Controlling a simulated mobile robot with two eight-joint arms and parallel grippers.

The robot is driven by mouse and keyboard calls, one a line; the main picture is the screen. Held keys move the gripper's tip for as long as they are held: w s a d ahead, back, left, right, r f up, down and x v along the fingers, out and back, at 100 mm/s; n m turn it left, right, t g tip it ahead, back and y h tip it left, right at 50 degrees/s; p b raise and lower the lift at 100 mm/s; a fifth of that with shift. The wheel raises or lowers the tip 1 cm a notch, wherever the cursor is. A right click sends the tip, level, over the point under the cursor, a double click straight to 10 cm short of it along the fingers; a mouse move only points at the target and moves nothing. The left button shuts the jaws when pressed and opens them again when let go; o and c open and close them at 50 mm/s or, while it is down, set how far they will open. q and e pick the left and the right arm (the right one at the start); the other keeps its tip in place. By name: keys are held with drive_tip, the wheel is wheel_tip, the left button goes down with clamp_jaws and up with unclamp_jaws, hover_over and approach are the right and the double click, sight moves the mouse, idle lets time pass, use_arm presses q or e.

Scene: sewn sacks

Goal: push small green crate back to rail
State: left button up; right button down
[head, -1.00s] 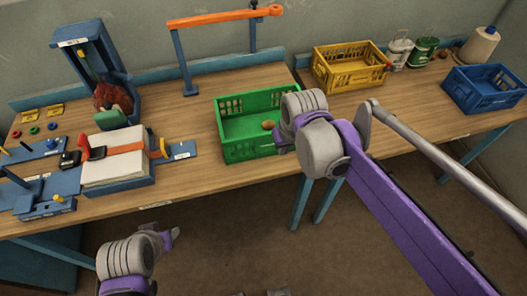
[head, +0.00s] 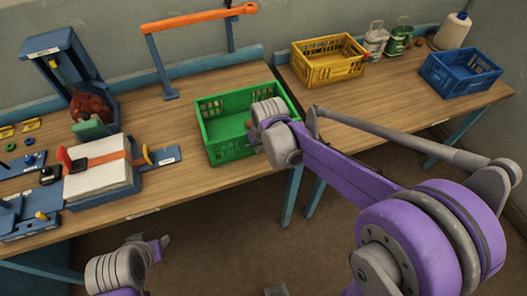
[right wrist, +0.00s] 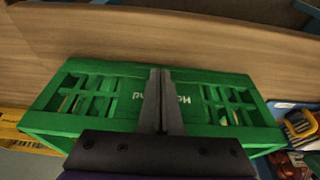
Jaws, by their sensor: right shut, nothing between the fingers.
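The small green crate (head: 228,148) stands on the wooden table, near the front edge and apart from the blue rail (head: 210,75) behind it. A small brown item lies in it. My right gripper (head: 253,135) is at the crate's front right corner area, its fingers largely hidden behind my wrist. In the right wrist view the shut, empty fingers (right wrist: 160,76) lie across the middle of the crate (right wrist: 60,122), between its slotted openings; I cannot tell if they touch it. My left gripper (head: 163,243) hangs low in front of the table, away from the crate.
An orange bar on a blue stand (head: 200,18) rises behind the crate. A blue fixture with a white stack (head: 100,178) is to its left. A yellow crate (head: 315,68) and a blue crate (head: 460,75) stand on the right table. Bare wood lies between crate and rail.

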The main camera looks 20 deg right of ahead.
drive_tip(key=shift+w, duration=0.25)
